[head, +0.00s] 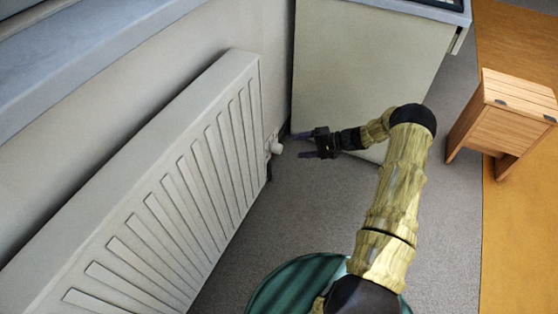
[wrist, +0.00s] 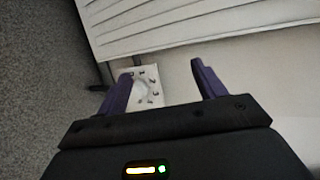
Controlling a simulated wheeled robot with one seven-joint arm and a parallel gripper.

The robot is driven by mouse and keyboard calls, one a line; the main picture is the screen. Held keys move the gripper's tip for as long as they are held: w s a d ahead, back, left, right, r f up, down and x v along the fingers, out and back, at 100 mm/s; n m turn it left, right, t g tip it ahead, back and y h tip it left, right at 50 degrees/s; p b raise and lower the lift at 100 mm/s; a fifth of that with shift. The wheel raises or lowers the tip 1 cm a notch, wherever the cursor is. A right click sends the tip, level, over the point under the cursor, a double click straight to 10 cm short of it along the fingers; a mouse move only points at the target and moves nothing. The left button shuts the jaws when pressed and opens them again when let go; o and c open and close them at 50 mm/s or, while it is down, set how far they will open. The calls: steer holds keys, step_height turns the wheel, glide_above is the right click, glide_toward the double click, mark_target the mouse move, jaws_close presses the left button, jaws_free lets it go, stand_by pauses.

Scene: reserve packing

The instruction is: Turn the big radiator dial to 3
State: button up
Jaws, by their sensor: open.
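The white radiator dial (head: 275,147) sits at the right end of the radiator, low on its side. In the wrist view the dial (wrist: 147,86) is a pale face with small dark marks around it. The marks are too small to read, so I cannot tell its setting. My gripper (head: 296,146) is open, its dark purple fingers pointing left at the dial. In the wrist view the gripper (wrist: 160,72) has the dial between its fingers, closer to the left finger. It holds nothing, and I cannot tell whether a finger touches the dial.
The white ribbed radiator (head: 160,205) runs along the wall under a grey sill (head: 85,50). A pale cabinet (head: 365,75) stands close behind my gripper. A wooden stool-like box (head: 515,110) stands at the right. The grey carpet (head: 300,215) between radiator and arm is clear.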

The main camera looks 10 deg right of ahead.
mark_target(281, 150)
steer(key=w+d+f+m+t+b, duration=0.1)
steer(key=d+f+t+b, duration=0.2)
steer(key=f, duration=0.4)
steer(key=w+d+f+m+t+y+b, duration=0.1)
steer(key=d+f+t+b, duration=0.2)
steer(key=f, duration=0.5)
steer(key=d+b, duration=0.1)
steer(key=b, duration=0.1)
steer(key=shift+w+d+m+b, duration=0.3)
steer(key=shift+d+b, duration=0.05)
steer(key=shift+b, duration=0.05)
steer(key=b+x, duration=0.7)
steer(key=x, duration=0.9)
steer(key=shift+w+a+f+b, duration=0.1)
steer(key=shift+w+b, duration=0.1)
steer(key=shift+b, duration=0.2)
steer(key=shift+w+a, duration=0.3)
steer(key=shift+a, duration=0.05)
steer(key=shift+s+d, duration=0.1)
steer(key=shift+d, duration=0.05)
steer(key=shift+c, duration=0.4)
steer(key=shift+a, duration=0.25)
steer(key=c, duration=0.9)
